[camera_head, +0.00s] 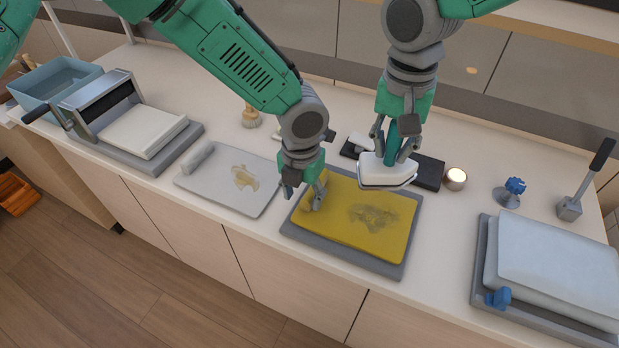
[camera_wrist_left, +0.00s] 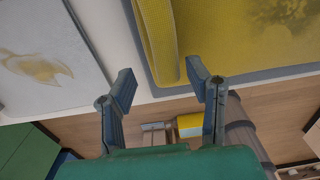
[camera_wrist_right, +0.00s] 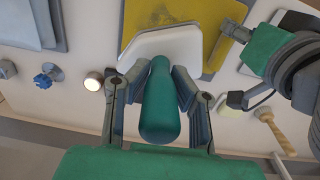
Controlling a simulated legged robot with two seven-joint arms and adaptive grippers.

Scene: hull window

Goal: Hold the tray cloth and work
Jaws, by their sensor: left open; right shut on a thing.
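A yellow cloth (camera_head: 345,205) with a dark smudge lies on a grey tray (camera_head: 385,268) in the middle of the counter. Its left edge has a raised fold, which also shows in the left wrist view (camera_wrist_left: 158,40). My left gripper (camera_head: 305,192) is at that left edge. My right gripper (camera_head: 394,140) is shut on the teal handle of an iron-like tool (camera_head: 388,172) with a white base. The tool is near the cloth's far edge, and the handle (camera_wrist_right: 160,105) fills the right wrist view's middle.
A grey board (camera_head: 225,198) with a tan stain lies left of the tray. A press (camera_head: 140,130) and a blue bin (camera_head: 55,80) stand further left. A pale pad (camera_head: 560,265) lies at right.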

